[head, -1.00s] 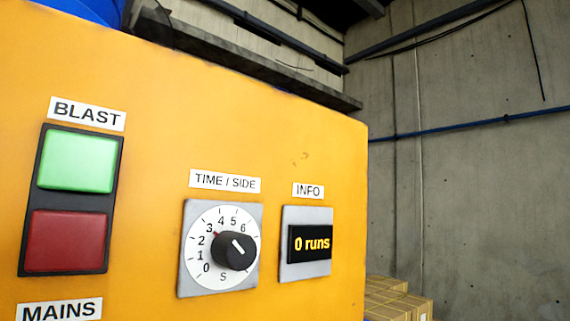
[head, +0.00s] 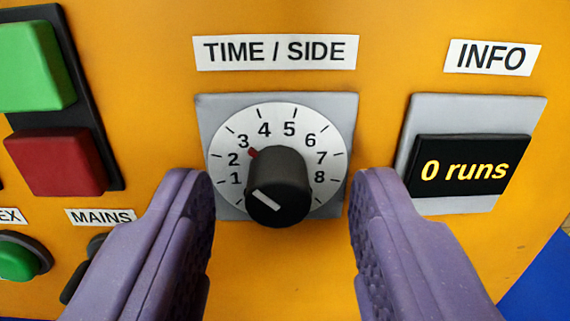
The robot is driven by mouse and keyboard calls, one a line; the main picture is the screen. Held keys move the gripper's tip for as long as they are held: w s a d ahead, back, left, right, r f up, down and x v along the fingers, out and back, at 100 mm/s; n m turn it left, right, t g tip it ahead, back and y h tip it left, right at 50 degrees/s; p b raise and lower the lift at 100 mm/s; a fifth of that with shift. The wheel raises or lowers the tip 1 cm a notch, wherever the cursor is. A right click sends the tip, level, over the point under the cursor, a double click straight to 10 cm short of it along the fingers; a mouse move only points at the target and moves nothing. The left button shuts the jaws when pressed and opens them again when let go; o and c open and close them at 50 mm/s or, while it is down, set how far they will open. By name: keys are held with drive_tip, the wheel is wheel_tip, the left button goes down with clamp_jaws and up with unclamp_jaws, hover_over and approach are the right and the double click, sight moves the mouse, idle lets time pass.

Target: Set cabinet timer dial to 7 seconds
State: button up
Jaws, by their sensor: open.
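The cabinet timer dial (head: 222,170) is a round white scale on a grey plate under the TIME / SIDE label (head: 276,51). Its black knob (head: 279,175) has a white line on the cap. A small red pointer (head: 252,153) at the knob's upper left edge points between 2 and 3, closer to 3. The 7 shows to the knob's right. The knob hides the lower middle of the scale. My gripper (head: 283,190) is open, its two purple fingers on either side of the knob, with gaps and nothing held.
The INFO display (head: 465,165) at right reads "0 runs". At left are a green button (head: 35,65) and a red button (head: 57,161). The MAINS label (head: 101,216) and another green button (head: 17,258) lie lower left, close to my left finger.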

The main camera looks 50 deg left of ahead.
clamp_jaws()
